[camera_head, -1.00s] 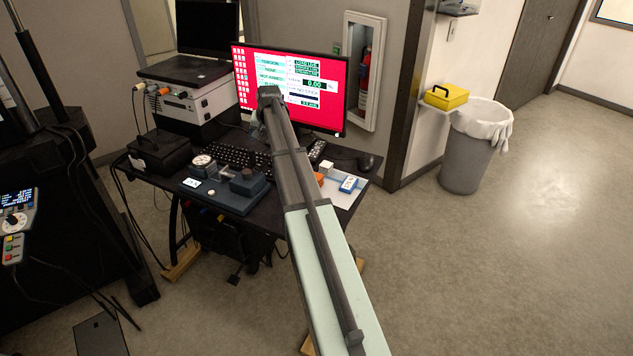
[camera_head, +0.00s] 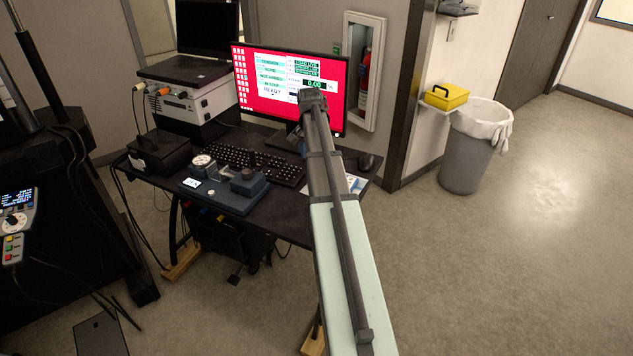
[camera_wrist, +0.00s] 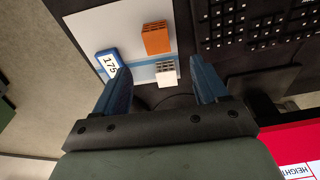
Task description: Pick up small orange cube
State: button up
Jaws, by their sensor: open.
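The small orange cube (camera_wrist: 156,37) lies on a white sheet (camera_wrist: 95,22) in the wrist view. A white lattice cube (camera_wrist: 166,73) sits close to it, nearer to my gripper. A blue block labelled 175 (camera_wrist: 112,64) lies to the left. My gripper (camera_wrist: 160,88) is open and empty above the desk, its two blue fingers apart, with the white cube showing between their tips and the orange cube beyond them. In the head view my arm hides the orange cube and most of the sheet (camera_head: 357,184).
A keyboard (camera_wrist: 250,30) is to the right of the sheet in the wrist view. A monitor (camera_head: 270,80) stands at the back of the desk. A mouse (camera_head: 368,161) and a dark device with a dial (camera_head: 228,190) are also on the desk.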

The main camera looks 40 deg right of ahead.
jog(key=f, duration=0.5)
jog(key=shift+w+d, duration=0.1)
jog(key=shift+d, duration=0.15)
jog(key=shift+s+d+f, duration=0.1)
jog(key=shift+f, duration=1.25)
jog(key=shift+s+f, duration=0.1)
jog(key=shift+f, duration=1.25)
jog(key=shift+c, duration=0.5)
jog(key=c, duration=0.9)
jog(key=shift+r, duration=0.1)
jog(key=shift+c, duration=0.2)
